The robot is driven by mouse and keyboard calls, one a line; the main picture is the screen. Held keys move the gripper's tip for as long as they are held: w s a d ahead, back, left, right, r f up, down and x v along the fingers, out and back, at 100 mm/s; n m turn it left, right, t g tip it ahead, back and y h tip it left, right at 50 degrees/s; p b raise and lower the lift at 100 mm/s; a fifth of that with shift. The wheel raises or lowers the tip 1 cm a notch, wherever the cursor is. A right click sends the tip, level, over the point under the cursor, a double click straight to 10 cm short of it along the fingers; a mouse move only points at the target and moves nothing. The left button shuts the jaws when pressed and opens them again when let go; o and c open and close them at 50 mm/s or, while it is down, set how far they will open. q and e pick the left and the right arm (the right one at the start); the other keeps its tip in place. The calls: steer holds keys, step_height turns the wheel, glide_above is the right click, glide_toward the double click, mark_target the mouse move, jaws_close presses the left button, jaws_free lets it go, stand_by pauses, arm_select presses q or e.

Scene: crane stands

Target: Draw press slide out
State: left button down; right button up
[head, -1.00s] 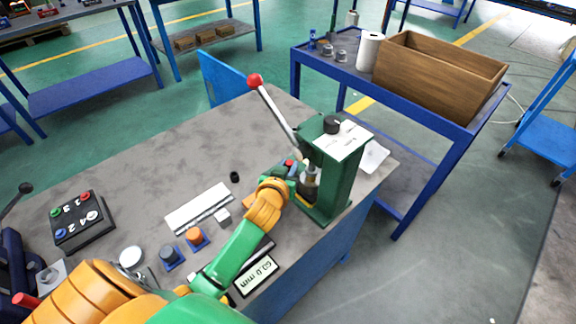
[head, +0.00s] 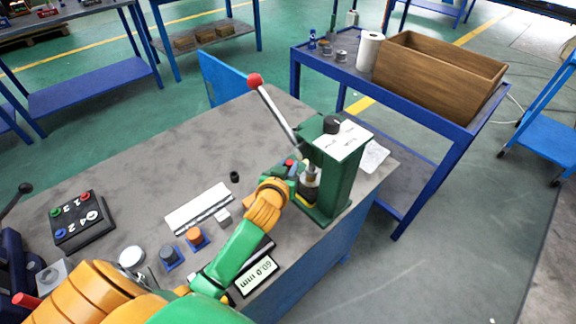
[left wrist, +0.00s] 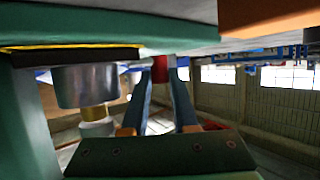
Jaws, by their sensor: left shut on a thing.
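The green bench press (head: 338,175) stands upright at the right end of the grey workbench, its lever (head: 275,112) tilted up to a red ball. My left gripper (head: 292,170) is at the press's open side, low beside the ram. In the left wrist view its two fingers (left wrist: 158,82) close in on a small red knob (left wrist: 159,69), which I take to be the slide's handle. The silver ram (left wrist: 85,86) with a brass-coloured piece shows left of the fingers. The slide itself is mostly hidden by the gripper and press. My right gripper is out of view.
On the bench (head: 135,175) lie a button box (head: 83,220), a white ruler-like strip (head: 198,207), a display reading about 60.0 mm (head: 257,276), and small blue and orange parts (head: 195,237). A blue cart with a wooden box (head: 435,75) stands behind right.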

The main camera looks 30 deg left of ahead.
arm_select(q)
steer(key=a, duration=0.1)
steer(key=w+a, duration=0.1)
steer(key=a, duration=0.1)
steer(key=shift+p, duration=0.35)
steer(key=shift+w+a, duration=0.2)
steer(key=shift+a, duration=0.25)
steer(key=c, duration=1)
jaws_free()
steer(key=shift+d, duration=0.1)
steer(key=p+v, duration=0.1)
steer(key=v, duration=0.6)
